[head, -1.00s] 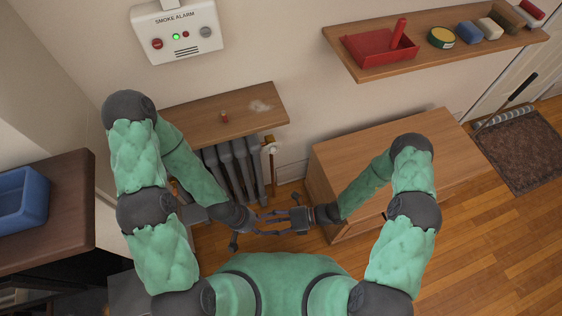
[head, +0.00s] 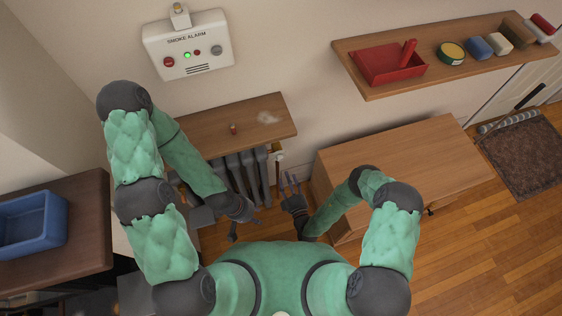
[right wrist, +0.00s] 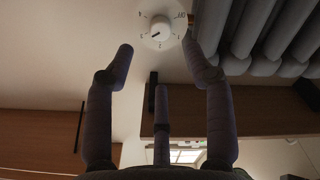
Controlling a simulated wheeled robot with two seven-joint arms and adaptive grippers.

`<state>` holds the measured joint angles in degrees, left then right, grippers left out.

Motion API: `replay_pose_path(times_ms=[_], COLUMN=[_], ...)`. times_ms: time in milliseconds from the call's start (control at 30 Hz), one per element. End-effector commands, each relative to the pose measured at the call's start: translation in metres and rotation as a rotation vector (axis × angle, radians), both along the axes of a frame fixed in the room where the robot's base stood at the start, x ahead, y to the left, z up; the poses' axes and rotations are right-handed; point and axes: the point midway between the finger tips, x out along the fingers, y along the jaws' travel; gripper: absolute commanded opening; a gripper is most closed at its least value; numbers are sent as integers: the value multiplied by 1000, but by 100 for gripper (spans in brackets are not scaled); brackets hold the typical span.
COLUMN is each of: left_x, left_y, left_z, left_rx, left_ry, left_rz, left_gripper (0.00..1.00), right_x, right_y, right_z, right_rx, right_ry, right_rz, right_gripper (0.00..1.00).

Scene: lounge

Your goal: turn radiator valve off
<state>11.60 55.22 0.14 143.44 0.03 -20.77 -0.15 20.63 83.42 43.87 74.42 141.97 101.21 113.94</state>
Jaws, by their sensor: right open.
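The radiator valve (head: 277,156) is at the right end of the grey radiator (head: 248,172), under a wooden shelf. In the right wrist view its round white dial (right wrist: 160,29) faces me, with numbers and what looks like OFF at the upper right. A dark mark on the knob appears to point to the lower left. My right gripper (head: 291,179) is open and empty, just below the valve, fingers pointing at it. In the right wrist view its fingertips (right wrist: 157,55) are apart from the dial. My left gripper (head: 250,218) is lower left; its fingers are unclear.
A wooden shelf (head: 205,139) with a small object overhangs the radiator. A wooden cabinet (head: 420,160) stands close to the right of my right gripper. A smoke alarm (head: 188,47) is on the wall above. A dark table (head: 90,232) with a blue bin stands left.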

Motion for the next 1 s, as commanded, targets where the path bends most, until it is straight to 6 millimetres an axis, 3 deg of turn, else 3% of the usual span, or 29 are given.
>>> replay_pose_path(times_ms=[200, 433, 900, 933, 1000], left_x=[0, 0, 0, 0, 0], left_y=[0, 0, 0, 0, 0], left_z=[-7, -12, -14, -14, -14], left_rx=[0, 0, 0, 0, 0], left_ry=[0, 0, 0, 0, 0], left_rz=[0, 0, 0, 0, 0], left_gripper=[40, 40, 40, 40, 40], right_x=[39, 70, 82, 82, 82], right_y=[14, 23, 27, 27, 27], right_z=[0, 0, 0, 0, 0], right_rx=[-2, -2, -2, -2, -2], right_ry=[-5, -3, 0, 0, -1], right_rz=[6, 4, 2, 2, 3], right_gripper=[54, 54, 54, 52, 32])
